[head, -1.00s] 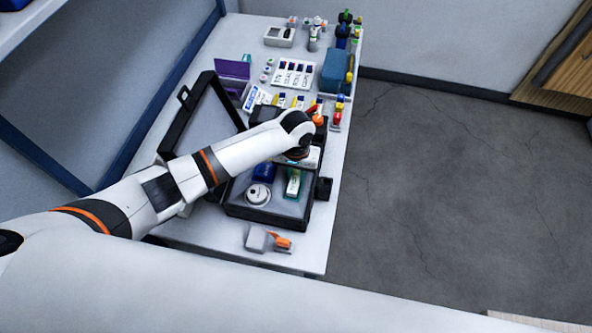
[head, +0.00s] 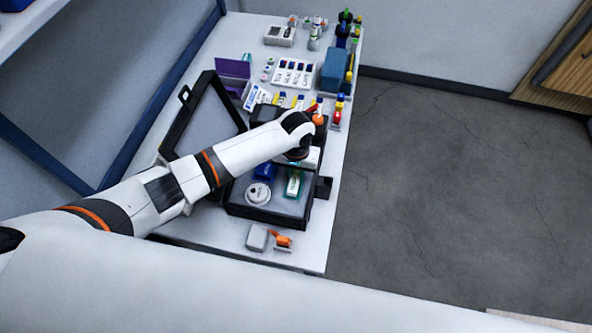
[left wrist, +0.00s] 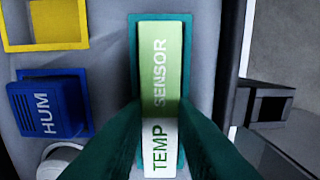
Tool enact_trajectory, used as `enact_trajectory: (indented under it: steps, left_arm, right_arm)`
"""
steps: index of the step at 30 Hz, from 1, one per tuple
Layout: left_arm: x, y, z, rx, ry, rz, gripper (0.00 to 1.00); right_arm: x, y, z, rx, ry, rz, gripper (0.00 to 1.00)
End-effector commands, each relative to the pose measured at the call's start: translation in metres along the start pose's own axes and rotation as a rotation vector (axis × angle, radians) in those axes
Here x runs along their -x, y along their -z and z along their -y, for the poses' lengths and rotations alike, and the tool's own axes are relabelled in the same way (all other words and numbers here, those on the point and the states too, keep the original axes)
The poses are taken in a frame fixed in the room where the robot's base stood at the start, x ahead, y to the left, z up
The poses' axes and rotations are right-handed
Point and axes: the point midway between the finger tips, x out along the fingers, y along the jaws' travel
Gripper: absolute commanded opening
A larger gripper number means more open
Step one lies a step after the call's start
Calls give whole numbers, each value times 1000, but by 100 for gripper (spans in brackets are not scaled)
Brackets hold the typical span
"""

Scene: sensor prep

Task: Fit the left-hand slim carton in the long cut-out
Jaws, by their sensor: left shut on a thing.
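The slim carton (left wrist: 160,75) is green and white, marked TEMP SENSOR. In the left wrist view it lies lengthwise between the dark green fingers of my left gripper (left wrist: 160,112), which is shut on it. The teal-rimmed long cut-out (left wrist: 133,30) shows around the carton, which looks lined up with it. I cannot tell how deep the carton sits. In the head view the carton (head: 292,185) shows at the right of the open black case (head: 262,217), and my left gripper (head: 297,158) is mostly hidden under its wrist. My right gripper is not in view.
A blue HUM box (left wrist: 48,112) and a white round part (left wrist: 57,162) sit left of the carton. A yellow-rimmed cut-out (left wrist: 45,44) is empty. A black latch (left wrist: 268,105) juts out at right. Several small items crowd the table's (head: 205,75) far end.

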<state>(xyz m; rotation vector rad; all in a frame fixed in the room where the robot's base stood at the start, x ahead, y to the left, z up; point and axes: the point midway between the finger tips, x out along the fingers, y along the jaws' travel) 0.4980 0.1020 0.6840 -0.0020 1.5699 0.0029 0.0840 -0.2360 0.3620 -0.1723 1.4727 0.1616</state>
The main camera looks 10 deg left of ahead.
Motion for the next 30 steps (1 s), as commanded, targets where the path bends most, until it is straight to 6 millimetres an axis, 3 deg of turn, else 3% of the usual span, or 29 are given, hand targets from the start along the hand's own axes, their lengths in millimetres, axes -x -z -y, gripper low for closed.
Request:
enact_trajectory:
  steps: [25, 26, 30]
  left_arm:
    - [-4, 0, 0, 0, 0, 0, 3]
    - [-4, 0, 0, 0, 0, 0, 26]
    - [-5, 0, 0, 0, -1, -1, 48]
  right_arm:
    - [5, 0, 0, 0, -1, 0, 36]
    - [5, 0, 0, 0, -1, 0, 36]
    - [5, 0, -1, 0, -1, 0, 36]
